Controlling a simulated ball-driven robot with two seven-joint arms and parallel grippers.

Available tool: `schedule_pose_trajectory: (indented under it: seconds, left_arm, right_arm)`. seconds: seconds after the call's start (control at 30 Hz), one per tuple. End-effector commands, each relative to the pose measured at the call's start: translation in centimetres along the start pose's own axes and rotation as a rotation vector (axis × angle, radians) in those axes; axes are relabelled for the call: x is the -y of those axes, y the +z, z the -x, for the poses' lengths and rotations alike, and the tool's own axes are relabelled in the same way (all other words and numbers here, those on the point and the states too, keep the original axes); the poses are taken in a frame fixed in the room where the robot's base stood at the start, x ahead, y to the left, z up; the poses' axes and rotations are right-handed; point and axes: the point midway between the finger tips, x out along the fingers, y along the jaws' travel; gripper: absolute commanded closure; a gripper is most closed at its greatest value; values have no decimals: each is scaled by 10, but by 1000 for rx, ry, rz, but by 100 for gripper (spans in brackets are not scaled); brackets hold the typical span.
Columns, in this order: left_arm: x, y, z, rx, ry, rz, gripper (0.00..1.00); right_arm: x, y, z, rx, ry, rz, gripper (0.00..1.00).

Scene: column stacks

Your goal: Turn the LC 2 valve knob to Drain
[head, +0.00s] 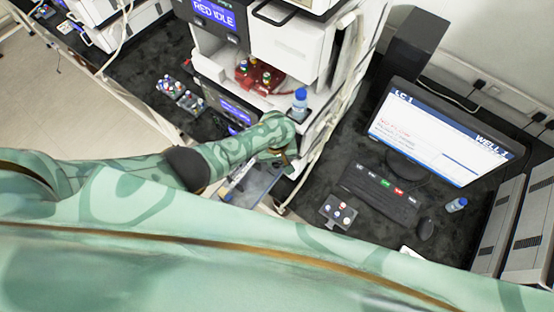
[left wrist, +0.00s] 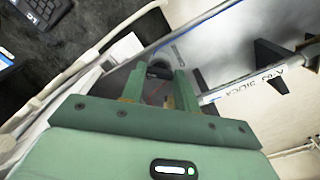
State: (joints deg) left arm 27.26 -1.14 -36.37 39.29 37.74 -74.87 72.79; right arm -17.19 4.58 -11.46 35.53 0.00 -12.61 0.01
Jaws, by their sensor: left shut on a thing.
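My left arm reaches in from the left to the lower front of the column stack (head: 272,35). My left gripper (head: 287,158) is there, with its fingers partly hidden by the arm in the head view. In the left wrist view the two green fingers of the left gripper (left wrist: 158,85) are shut on a dark, rounded knob (left wrist: 158,70) between their tips. A light grey round part lies just behind the knob. No LC 2 or Drain marking is readable, so the knob's setting cannot be told. My right gripper is not in view.
A blue-capped bottle (head: 299,103) and a red tray (head: 258,77) stand on the stack. A monitor (head: 425,135) and keyboard (head: 380,195) are on the dark bench at right. Pale tubes run down the stack's side. A labelled silica column (left wrist: 250,84) lies right of the fingers.

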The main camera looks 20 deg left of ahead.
Motion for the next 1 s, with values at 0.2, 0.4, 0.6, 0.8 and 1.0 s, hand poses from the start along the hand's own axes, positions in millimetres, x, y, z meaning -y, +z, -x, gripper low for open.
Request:
schedule_pose_trajectory:
  seconds: [0.2,0.4,0.6,0.8,1.0]
  left_arm:
    - [0,-2,2,-4,1,1,47]
    - [0,-1,1,-2,1,0,47]
    - [-1,0,7,1,3,-2,47]
    - [-1,0,37,-2,6,-1,47]
    - [-2,-1,94,-3,9,1,47]
  right_arm:
    - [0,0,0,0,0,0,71]
    - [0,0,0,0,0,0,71]
    - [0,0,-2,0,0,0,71]
    - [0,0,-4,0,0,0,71]
    - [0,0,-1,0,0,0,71]
